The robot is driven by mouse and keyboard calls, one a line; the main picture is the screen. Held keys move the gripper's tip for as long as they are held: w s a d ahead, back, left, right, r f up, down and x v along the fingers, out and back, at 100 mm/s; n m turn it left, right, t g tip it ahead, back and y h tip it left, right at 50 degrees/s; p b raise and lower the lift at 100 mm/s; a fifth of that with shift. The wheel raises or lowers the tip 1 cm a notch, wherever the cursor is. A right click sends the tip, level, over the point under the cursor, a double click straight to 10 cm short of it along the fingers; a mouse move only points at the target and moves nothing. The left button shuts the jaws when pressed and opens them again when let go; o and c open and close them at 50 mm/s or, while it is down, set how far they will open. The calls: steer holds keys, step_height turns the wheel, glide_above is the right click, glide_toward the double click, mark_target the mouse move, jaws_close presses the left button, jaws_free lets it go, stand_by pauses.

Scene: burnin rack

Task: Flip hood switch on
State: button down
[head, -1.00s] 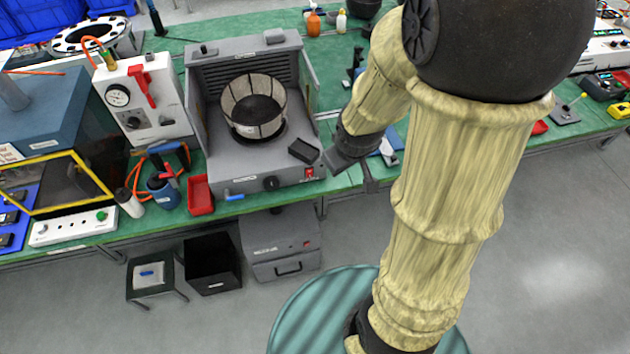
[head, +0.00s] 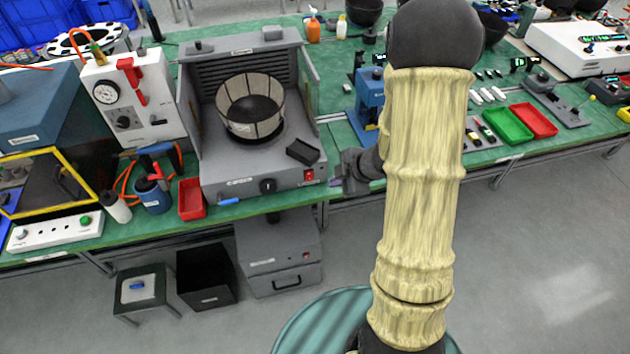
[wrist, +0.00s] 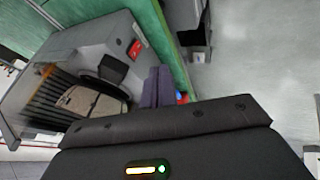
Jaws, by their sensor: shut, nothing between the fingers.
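The hood (head: 262,150) is a grey open-fronted box with a louvred back, on the green bench. A round mesh-walled basket (head: 250,105) sits in it. Its red switch (head: 309,174) is at the right end of the front panel, and also shows in the wrist view (wrist: 135,48). The switch is too small to tell its position. My gripper (head: 338,183) is shut and empty, just right of the switch and apart from it. In the wrist view its dark fingers (wrist: 158,86) lie together beside the hood's front corner.
A black tray (head: 303,151) lies on the hood's right front. A red bin (head: 192,199) stands left. A blue press (head: 368,105) stands behind my arm. Floor in front is clear at right.

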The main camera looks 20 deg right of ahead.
mark_target(309, 176)
steer(key=x, duration=0.3)
steer(key=w+x, duration=0.1)
steer(key=x, duration=0.3)
steer(key=w+r+x, duration=0.1)
steer(key=x, duration=0.3)
steer(key=shift+w+d+f, duration=0.15)
steer(key=shift+w+d, duration=0.1)
steer(key=shift+w, duration=0.1)
steer(key=shift+w+f, duration=0.2)
steer(key=shift+w, duration=0.3)
